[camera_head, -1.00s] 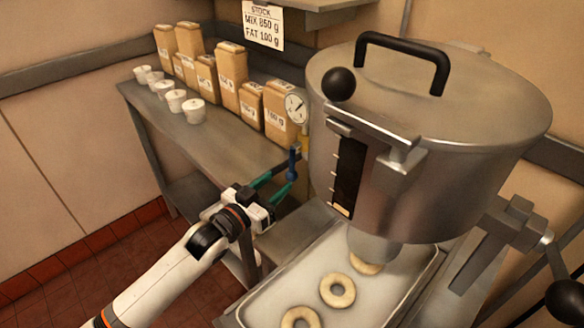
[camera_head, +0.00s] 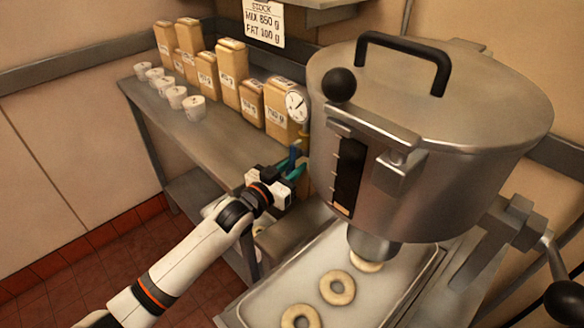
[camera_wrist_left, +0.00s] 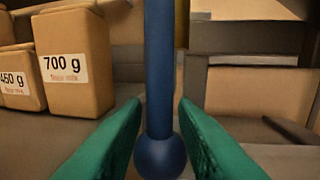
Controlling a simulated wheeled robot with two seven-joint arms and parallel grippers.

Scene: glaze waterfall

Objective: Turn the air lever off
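The air lever is a blue rod with a ball end. In the head view the lever (camera_head: 294,153) sits below the round gauge, beside the big steel pot. In the left wrist view the lever (camera_wrist_left: 160,70) hangs upright in the middle, its ball low between the fingers. My left gripper (camera_head: 293,167) has green fingers and is at the lever. In the left wrist view the gripper (camera_wrist_left: 161,106) is open, one finger on each side of the lever, with small gaps showing. My right gripper is not in view.
The steel pot (camera_head: 450,130) with a black handle stands close on the right. A tray (camera_head: 245,306) with dough rings lies below it. The shelf at left holds several labelled brown packs (camera_head: 232,75) and white cups (camera_head: 194,108). The gauge (camera_head: 297,106) is above the lever.

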